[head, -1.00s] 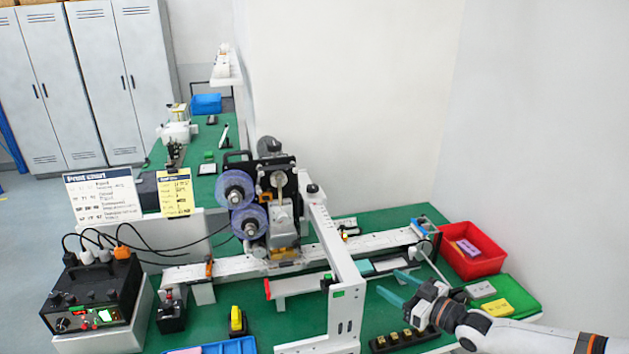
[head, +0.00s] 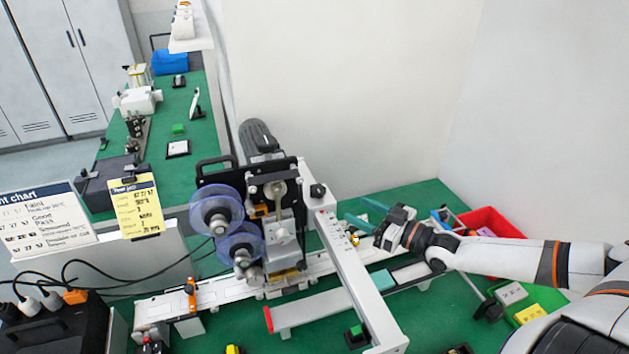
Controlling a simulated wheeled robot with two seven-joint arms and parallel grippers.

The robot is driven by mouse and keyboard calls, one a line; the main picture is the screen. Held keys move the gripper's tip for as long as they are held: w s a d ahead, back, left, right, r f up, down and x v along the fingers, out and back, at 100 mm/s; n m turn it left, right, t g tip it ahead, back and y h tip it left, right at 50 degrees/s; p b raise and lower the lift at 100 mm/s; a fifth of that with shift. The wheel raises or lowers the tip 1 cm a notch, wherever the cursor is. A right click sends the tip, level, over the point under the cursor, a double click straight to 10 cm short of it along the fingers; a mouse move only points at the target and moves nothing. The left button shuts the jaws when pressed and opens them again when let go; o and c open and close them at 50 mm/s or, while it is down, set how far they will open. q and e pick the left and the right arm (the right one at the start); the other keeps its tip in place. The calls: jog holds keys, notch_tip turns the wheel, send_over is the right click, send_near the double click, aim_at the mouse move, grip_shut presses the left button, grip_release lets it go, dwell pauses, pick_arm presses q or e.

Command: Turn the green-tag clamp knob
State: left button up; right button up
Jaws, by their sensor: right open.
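A small black block with a green top (head: 356,333) stands near the bottom middle, beside the white beam; I cannot tell whether it is the green-tag clamp knob. A black knob (head: 317,190) sits on the far end of the beam, with no green tag visible on it. My right gripper (head: 355,208) comes in from the right. Its teal fingers are apart and empty, over the back of the bench to the right of the beam, clear of both. My left gripper is not in view.
The white beam (head: 352,275) slants between my right gripper and the printing unit with purple reels (head: 216,208). A long white rail (head: 222,287) crosses the bench. A red bin (head: 480,217) is at the right, partly behind my arm. A yellow card (head: 135,208) stands left.

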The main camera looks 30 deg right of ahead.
aim_at(324, 194)
jog(key=x, duration=0.7)
jog(key=shift+w+a+r, duration=0.1)
jog(key=shift+a+r, duration=0.25)
jog(key=shift+a, duration=0.05)
jog(key=x, duration=0.2)
jog(key=shift+w+a, duration=0.1)
jog(key=shift+w, duration=0.25)
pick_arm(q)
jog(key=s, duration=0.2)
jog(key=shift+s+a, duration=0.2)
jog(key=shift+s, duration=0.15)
pick_arm(e)
jog(key=shift+w+a+f, duration=0.15)
jog(key=shift+w, duration=0.2)
